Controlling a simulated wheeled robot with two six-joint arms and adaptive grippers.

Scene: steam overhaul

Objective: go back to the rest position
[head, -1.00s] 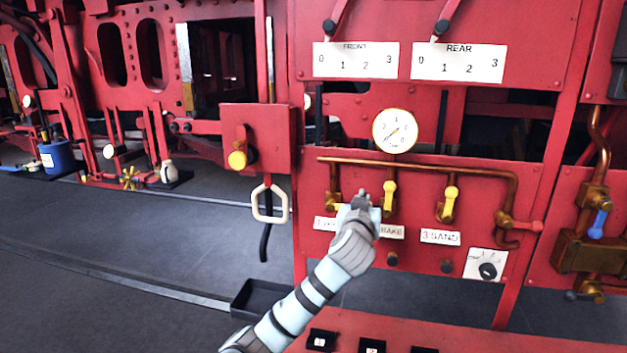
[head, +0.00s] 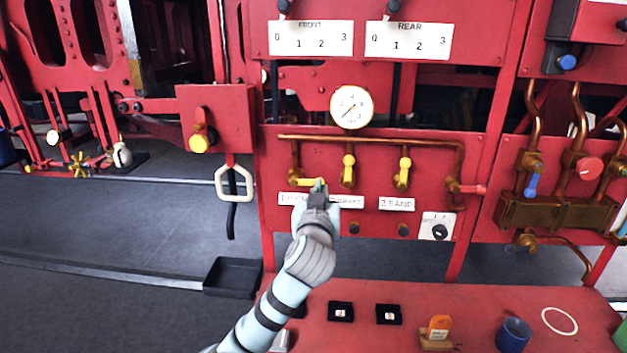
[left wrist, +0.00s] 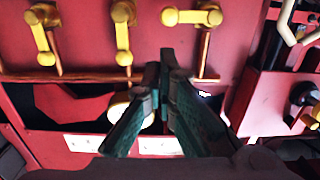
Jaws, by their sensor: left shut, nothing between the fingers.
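My left gripper (head: 319,188) is shut and empty in front of the red valve panel (head: 300,235). In the head view it overlaps the end of the first valve's yellow handle (head: 309,182), which lies level. The second yellow handle (head: 348,168) and the third yellow handle (head: 404,171) stand upright to the right. In the left wrist view the dark green fingers (left wrist: 164,66) meet at their tips with nothing between them. There the level yellow handle (left wrist: 190,17) shows just beyond the tips, apparently apart from them. My right gripper is in neither view.
A round gauge (head: 351,106) sits above the valves. A white pull handle (head: 235,183) hangs left of the panel. Below is a red bench (head: 460,300) with small black boxes, an orange item (head: 439,327) and a blue cup (head: 513,335). A black tray (head: 234,277) stands beside the bench.

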